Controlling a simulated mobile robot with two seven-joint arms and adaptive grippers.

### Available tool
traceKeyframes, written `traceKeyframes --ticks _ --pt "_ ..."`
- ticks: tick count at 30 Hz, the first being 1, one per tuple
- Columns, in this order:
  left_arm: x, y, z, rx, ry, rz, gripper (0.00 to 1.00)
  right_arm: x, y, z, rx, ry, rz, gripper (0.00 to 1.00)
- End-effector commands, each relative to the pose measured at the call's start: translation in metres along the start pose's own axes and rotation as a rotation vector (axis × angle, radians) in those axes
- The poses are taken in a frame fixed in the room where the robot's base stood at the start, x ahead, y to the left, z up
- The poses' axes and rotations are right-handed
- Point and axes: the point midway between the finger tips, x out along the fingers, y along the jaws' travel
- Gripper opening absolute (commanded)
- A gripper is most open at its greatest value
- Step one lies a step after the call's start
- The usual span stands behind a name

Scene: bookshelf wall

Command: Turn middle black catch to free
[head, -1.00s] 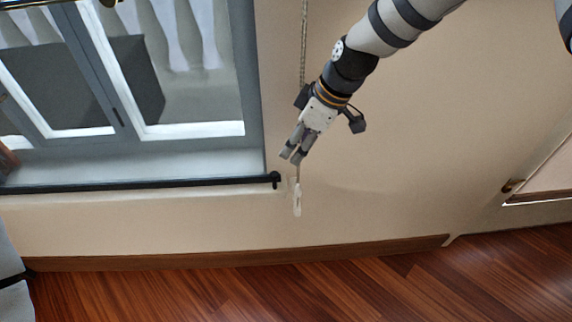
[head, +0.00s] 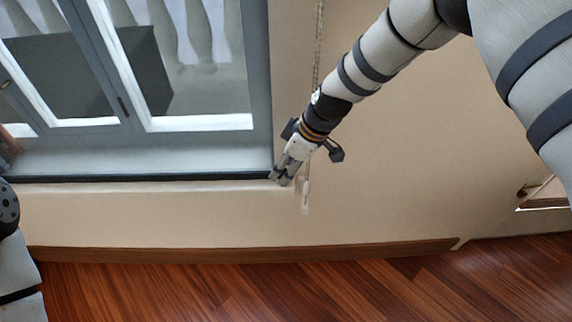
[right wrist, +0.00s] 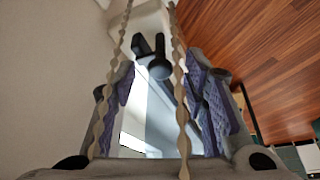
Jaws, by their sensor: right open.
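My right gripper (head: 280,179) is at the lower right corner of the window, at the right end of the black rail (head: 150,178). In the right wrist view my right gripper (right wrist: 160,75) is open, with its purple-padded fingers spread. A black knob-like piece with short prongs (right wrist: 159,68) shows between and beyond the fingers; I cannot tell whether they touch it. The gripper hides the rail's right end in the head view. A small dark fitting (head: 123,107) sits on the window's middle upright; I cannot tell which piece is the middle catch. My left gripper is out of view.
A beaded cord (head: 318,50) hangs beside the window, behind my right arm, with a pale weight (head: 305,197) below the gripper. Two cord strands (right wrist: 181,90) cross close before the wrist camera. The wall (head: 400,200) to the right is bare.

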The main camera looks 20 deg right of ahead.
Motion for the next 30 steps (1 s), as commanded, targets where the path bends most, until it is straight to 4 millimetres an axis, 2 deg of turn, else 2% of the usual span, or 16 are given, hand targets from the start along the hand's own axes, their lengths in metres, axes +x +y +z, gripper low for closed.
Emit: traceKeyframes --ticks 1,6,7,20,30 --pt "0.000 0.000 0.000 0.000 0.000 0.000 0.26 0.000 0.000 0.000 0.000 0.000 0.000 0.40" --pt "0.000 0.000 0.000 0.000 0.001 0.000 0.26 0.000 0.000 0.000 0.000 0.000 0.000 0.02" --pt "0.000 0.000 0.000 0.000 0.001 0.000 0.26 0.000 0.000 0.000 0.000 0.000 0.000 0.00" --pt "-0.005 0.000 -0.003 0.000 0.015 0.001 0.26 -0.002 -0.001 -0.001 0.057 -0.001 0.025 0.00" --pt "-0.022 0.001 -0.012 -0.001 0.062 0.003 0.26 -0.003 -0.004 -0.002 0.303 0.000 0.130 0.00"
